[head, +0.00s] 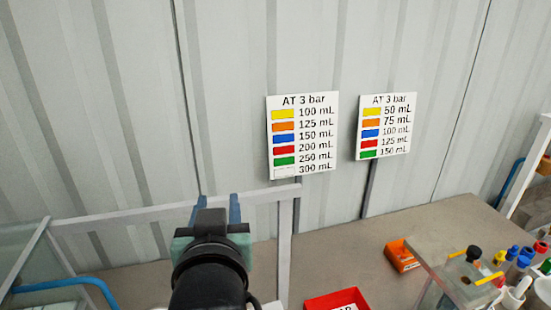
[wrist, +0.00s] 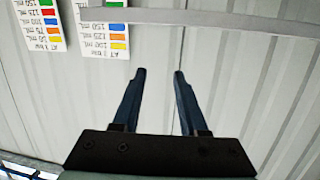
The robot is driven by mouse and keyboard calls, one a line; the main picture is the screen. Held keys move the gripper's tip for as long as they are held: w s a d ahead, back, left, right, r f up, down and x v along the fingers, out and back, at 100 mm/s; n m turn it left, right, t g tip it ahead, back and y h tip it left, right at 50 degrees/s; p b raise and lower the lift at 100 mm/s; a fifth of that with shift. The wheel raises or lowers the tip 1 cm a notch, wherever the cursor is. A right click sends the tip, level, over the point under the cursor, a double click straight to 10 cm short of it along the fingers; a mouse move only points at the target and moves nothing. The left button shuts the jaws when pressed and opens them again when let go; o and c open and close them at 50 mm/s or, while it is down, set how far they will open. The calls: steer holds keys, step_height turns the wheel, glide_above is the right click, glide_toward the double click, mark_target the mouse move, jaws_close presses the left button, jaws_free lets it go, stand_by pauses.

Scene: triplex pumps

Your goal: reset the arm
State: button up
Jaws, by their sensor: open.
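My gripper (head: 217,207) is at the lower middle of the head view, raised in front of the corrugated wall, with its blue fingers pointing up and away. The wrist view shows the two blue fingers of my gripper (wrist: 158,76) apart, with nothing between them. The black gripper body and my dark arm hide part of the bench below them.
A grey metal frame (head: 285,240) stands beside my gripper. Two colour-coded signs (head: 303,135) (head: 387,126) stand before the wall. A red bin (head: 330,301), an orange box (head: 400,256) and a clear box with coloured fittings (head: 470,285) are at right.

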steer(key=s+d+r+t, duration=0.2)
steer(key=s+r+t, duration=0.2)
steer(key=r, duration=0.5)
steer(key=s+d+r+m+t+h, duration=0.1)
steer(key=s+d+r+t, duration=0.2)
steer(key=r, duration=0.7)
steer(key=s+d+r+t+h, duration=0.1)
steer(key=s+d+r+t, duration=0.2)
steer(key=r, duration=0.6)
steer(key=shift+s+d+r+m+t, duration=0.2)
steer(key=shift+s+r+m+t, duration=0.15)
steer(key=shift+s+t, duration=0.65)
